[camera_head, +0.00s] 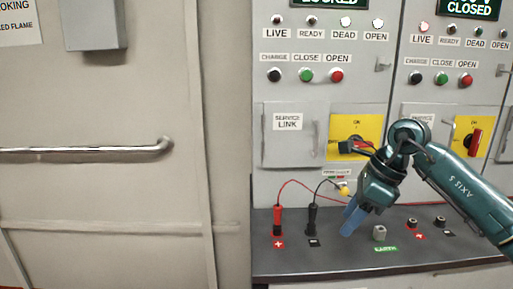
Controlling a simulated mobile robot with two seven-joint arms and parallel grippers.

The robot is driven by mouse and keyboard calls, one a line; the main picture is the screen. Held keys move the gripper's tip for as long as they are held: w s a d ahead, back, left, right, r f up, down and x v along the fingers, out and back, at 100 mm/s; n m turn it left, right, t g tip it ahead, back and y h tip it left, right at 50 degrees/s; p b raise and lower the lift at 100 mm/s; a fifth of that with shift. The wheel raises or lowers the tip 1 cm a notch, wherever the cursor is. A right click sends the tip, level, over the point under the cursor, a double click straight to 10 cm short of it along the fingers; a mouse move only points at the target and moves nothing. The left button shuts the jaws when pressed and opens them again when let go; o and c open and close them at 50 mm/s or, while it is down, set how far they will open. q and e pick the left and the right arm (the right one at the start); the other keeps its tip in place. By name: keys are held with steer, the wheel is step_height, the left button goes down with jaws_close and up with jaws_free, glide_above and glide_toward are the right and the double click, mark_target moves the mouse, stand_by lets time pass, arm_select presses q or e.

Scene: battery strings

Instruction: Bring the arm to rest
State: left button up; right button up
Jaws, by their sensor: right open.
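My right arm comes in from the right edge, a teal arm marked "AXIS 5". Its right gripper (351,215) points down and left above the dark shelf (330,262), in front of the cabinet. The blue fingers show nothing held between them. They hang between the black probe (312,220) and a small grey block (379,232) by the green EARTH label; whether they touch the shelf I cannot tell. The red probe (278,220) stands upright left of the black one. The arm partly hides a yellow switch plate (342,126). My left gripper is not in view.
Thin red and black leads run from the probes toward a yellow piece (344,189) close to the gripper. Two dark sockets (412,222) (440,222) sit right of the block. A handrail (80,151) crosses the left wall. The shelf's front strip is clear.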

steer(key=s+a+f+m+t+y+p, duration=0.15)
steer(key=s+a+m+y, duration=0.25)
steer(key=a+m+y, duration=0.4)
steer(key=s+a+f+m+t+y+p, duration=0.1)
steer(key=s+a+m+t+y, duration=0.1)
steer(key=s+a+m+y, duration=0.5)
steer(key=d+f+m+t+h+p, duration=0.1)
steer(key=d+f+m+t+h, duration=0.2)
steer(key=f+m+t+h, duration=0.55)
steer(key=d+f+m+t+h+p, duration=0.1)
steer(key=d+f+m+t+h, duration=0.2)
steer(key=m, duration=1.1)
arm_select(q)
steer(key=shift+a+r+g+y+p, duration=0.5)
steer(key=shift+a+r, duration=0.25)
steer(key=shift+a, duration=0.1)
arm_select(e)
steer(key=s+d+f+m+g+h, duration=0.2)
steer(key=s+f+m+g, duration=0.1)
steer(key=s+f, duration=0.3)
steer(key=s+d+f+m+g+h, duration=0.2)
steer(key=s+f+m, duration=0.4)
steer(key=f, duration=0.1)
steer(key=shift+f+g, duration=0.25)
steer(key=shift+g, duration=0.15)
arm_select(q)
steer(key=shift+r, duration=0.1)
arm_select(e)
steer(key=shift+s+h, duration=0.1)
steer(key=shift+h, duration=0.15)
